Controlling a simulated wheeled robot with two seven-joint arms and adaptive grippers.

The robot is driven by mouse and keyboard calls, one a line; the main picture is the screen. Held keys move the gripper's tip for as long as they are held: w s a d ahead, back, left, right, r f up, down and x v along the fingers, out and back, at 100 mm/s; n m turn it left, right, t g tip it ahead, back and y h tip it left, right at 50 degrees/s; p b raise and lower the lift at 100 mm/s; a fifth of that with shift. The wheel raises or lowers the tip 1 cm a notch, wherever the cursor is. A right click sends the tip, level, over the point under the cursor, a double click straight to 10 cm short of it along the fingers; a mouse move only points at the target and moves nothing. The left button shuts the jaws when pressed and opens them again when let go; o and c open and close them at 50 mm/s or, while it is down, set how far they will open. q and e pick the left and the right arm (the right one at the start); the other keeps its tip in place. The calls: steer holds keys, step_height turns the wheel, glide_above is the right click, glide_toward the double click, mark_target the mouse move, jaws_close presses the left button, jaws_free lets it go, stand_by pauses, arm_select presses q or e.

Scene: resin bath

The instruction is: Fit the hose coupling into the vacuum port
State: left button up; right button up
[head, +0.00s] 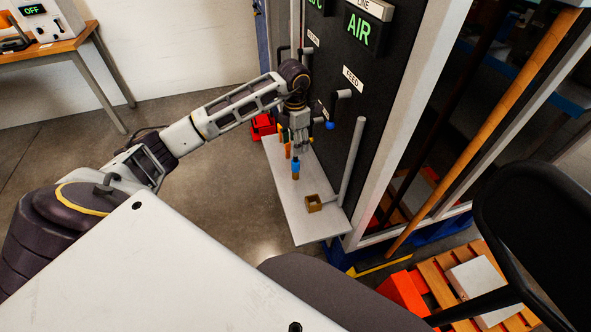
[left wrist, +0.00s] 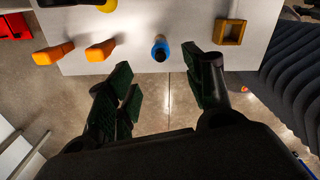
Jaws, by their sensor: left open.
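A blue cylindrical piece (head: 296,170) with a dark end stands on the white shelf (head: 318,232) in the head view; it looks like the hose coupling. In the left wrist view the blue piece (left wrist: 161,50) is near the shelf's edge, ahead of the gap between my fingers. My left gripper (head: 301,146) is just above it in the head view. The fingers (left wrist: 165,85) are apart with nothing between them. The dark panel (head: 345,100) rises behind the shelf; I cannot tell which fitting on it is the vacuum port. My right gripper is not seen.
Two orange pieces (left wrist: 54,54) (left wrist: 101,51) lie left of the blue piece, and a brass square holder (head: 313,204) stands right. A grey upright pipe (head: 352,160) rises beside the shelf. A blue knob (head: 329,126) is near my gripper. A red object (head: 262,127) is behind the shelf.

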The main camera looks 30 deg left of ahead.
mark_target(296, 161)
arm_select(q)
step_height(296, 161, down, 4)
steer(key=shift+r, duration=0.2)
steer(key=shift+f, duration=0.95)
steer(key=shift+d+f, duration=0.1)
steer(key=shift+f, duration=2.35)
steer(key=c, duration=0.4)
jaws_close()
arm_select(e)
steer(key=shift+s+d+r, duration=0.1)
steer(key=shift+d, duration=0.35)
